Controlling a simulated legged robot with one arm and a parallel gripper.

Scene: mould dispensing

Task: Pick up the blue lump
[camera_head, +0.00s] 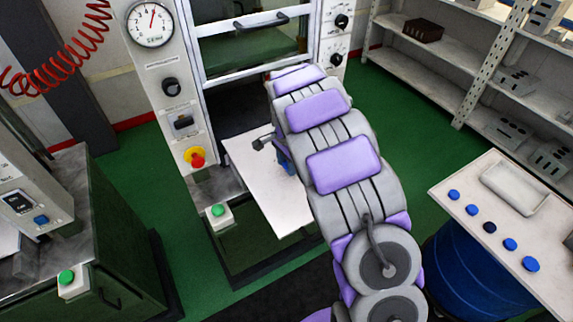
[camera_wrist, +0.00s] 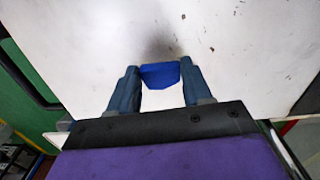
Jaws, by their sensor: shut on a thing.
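The blue lump (camera_wrist: 161,74) is between my two fingertips in the wrist view, with a finger against each side. My gripper (camera_wrist: 160,80) is shut on it. Behind it lies the white plate (camera_wrist: 245,60) of the press, with a soft dark shadow just beyond the lump; I cannot tell whether the lump touches the plate. In the head view my gripper (camera_head: 283,160) is over the white plate (camera_head: 265,190), and my arm mostly hides it and the lump.
The press (camera_head: 190,110) stands behind the plate, with a gauge and a red knob. A white table (camera_head: 465,168) at right bears several blue discs (camera_head: 510,244) and a tray (camera_head: 490,180). Shelves (camera_head: 460,90) stand at back right. A green-buttoned cabinet (camera_head: 120,240) is at left.

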